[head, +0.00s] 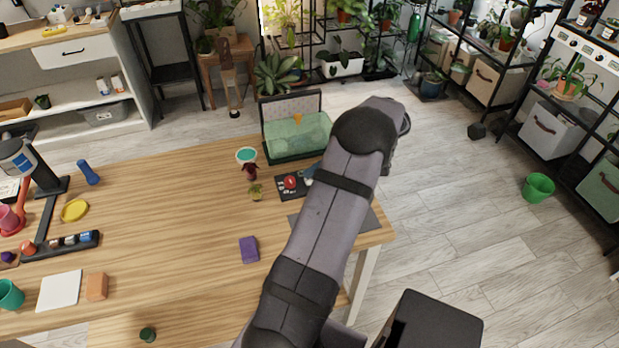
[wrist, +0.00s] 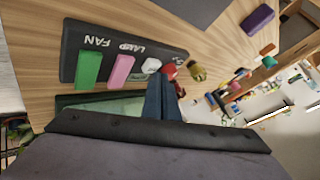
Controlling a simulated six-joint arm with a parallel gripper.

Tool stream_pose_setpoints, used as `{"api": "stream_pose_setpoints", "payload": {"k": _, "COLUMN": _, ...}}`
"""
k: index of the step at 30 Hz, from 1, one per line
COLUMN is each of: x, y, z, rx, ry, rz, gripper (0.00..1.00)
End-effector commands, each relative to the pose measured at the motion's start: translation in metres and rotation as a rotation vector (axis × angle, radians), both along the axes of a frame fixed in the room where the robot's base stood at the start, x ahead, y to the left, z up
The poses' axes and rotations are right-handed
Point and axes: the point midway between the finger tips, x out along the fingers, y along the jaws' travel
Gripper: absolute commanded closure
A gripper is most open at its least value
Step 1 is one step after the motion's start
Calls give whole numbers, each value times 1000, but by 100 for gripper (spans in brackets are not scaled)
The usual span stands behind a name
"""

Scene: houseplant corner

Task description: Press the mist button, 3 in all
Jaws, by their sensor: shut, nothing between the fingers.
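A dark control panel (head: 281,194) lies on the wooden table in front of a green-tinted glass case. In the wrist view the panel (wrist: 125,45) carries a green button (wrist: 88,70) by the word FAN, a pink button (wrist: 122,69) by LAMP, and a white button (wrist: 152,65). A red button (head: 290,182) sits at the panel's end; it also shows in the wrist view (wrist: 169,72). No MIST label is readable. My gripper (wrist: 161,84) is shut and empty, its tips close to the white and red buttons. Whether it touches one, I cannot tell. My arm hides part of the panel.
The glass case (head: 300,137) stands close behind the panel. A dark red figure (head: 250,172) and a yellow-green figure (head: 256,192) stand left of the panel. A purple block (head: 249,249) lies nearer the front. The table's middle is clear.

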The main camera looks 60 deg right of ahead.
Motion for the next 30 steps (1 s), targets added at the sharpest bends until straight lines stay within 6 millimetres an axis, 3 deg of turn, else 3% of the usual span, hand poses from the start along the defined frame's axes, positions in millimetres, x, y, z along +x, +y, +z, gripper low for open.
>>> {"api": "stream_pose_setpoints", "payload": {"k": 19, "x": 0, "y": 0, "z": 12, "rx": -2, "ry": -1, "rz": 0, "gripper": 100}}
{"api": "stream_pose_setpoints", "payload": {"k": 30, "x": 0, "y": 0, "z": 41, "rx": -2, "ry": -1, "rz": 0, "gripper": 100}}
